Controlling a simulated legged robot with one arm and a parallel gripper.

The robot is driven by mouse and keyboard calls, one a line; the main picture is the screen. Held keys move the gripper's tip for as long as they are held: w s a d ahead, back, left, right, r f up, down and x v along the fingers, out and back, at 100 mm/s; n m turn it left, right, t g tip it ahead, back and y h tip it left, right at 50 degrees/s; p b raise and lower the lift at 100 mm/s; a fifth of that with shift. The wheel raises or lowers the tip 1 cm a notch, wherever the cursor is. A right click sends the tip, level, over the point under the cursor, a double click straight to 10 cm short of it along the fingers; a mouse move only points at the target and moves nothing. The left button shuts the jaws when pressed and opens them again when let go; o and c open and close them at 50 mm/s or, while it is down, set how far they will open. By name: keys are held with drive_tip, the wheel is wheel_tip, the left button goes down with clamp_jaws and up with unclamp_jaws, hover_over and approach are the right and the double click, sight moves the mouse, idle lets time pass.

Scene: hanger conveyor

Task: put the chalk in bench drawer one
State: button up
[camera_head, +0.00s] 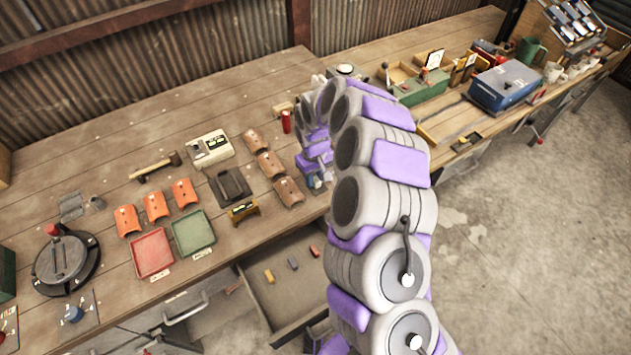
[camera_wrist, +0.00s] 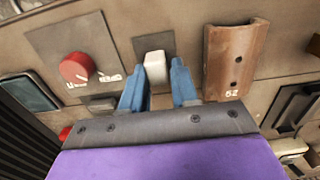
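A small white block (camera_wrist: 155,67), which looks like the chalk, sits on a dark square plate on the bench in the wrist view. My gripper (camera_wrist: 157,72) has its blue fingers apart, one on each side of the white block, with slight gaps at its sides. In the head view my gripper (camera_head: 317,181) is low over the bench's front edge, and my arm hides what is under it. An open bench drawer (camera_head: 262,298) below the front edge holds a few small coloured pieces; no drawer number is legible.
A brown curved piece marked 52 (camera_wrist: 235,58) stands close right of my gripper. A red knob (camera_wrist: 76,67) on a plate is at left. A red tray (camera_head: 152,253), a green tray (camera_head: 193,233) and several curved tiles crowd the bench. Open floor lies at right.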

drive_tip(key=shift+a, duration=0.25)
drive_tip(key=shift+c, duration=1.4)
drive_tip(key=shift+d, duration=0.15)
drive_tip(key=shift+c, duration=0.8)
drive_tip(key=shift+d, duration=0.7)
clamp_jaws()
drive_tip(key=shift+a+r, duration=0.1)
drive_tip(key=shift+r, duration=0.05)
